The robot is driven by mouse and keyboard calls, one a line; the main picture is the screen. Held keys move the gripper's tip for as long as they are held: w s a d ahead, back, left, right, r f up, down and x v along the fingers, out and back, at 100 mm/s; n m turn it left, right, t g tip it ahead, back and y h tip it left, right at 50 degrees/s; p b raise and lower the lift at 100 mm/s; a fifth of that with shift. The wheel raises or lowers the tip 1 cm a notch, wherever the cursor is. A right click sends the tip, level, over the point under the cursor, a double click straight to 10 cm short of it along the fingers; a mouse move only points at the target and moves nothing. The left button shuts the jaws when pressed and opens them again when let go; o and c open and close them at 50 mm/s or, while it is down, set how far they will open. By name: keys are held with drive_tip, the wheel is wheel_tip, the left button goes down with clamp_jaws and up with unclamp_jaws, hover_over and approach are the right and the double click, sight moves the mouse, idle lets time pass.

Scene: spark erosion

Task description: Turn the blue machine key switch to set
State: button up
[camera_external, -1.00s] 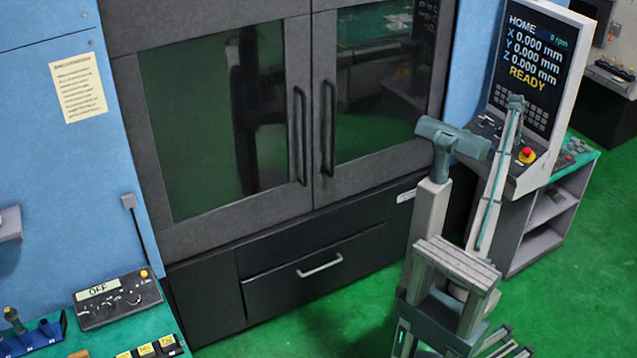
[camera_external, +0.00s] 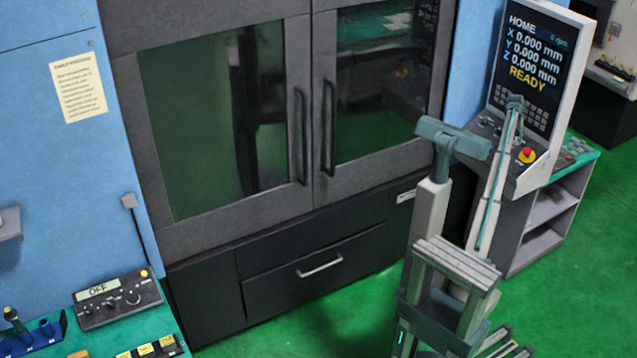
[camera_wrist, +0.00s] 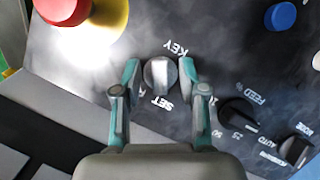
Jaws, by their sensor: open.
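The key switch (camera_wrist: 160,75) is a round dark knob with a pale bar handle on the dark control panel. The labels KEY and SET are printed around it, upside down in the wrist view. My gripper (camera_wrist: 160,78) is open, with one teal finger on each side of the knob. I cannot tell whether the fingers touch it. In the external view my arm reaches the panel under the screen (camera_external: 530,55) of the blue machine, and the key switch is too small or hidden there.
A red emergency button on a yellow base (camera_wrist: 95,20) is at the upper left of the wrist view. A feed knob (camera_wrist: 238,112), a mode knob (camera_wrist: 295,150) and a blue button (camera_wrist: 280,16) are to the right. In the external view the machine doors (camera_external: 225,120) are closed.

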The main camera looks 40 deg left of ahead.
drive_tip(key=v, duration=1.2)
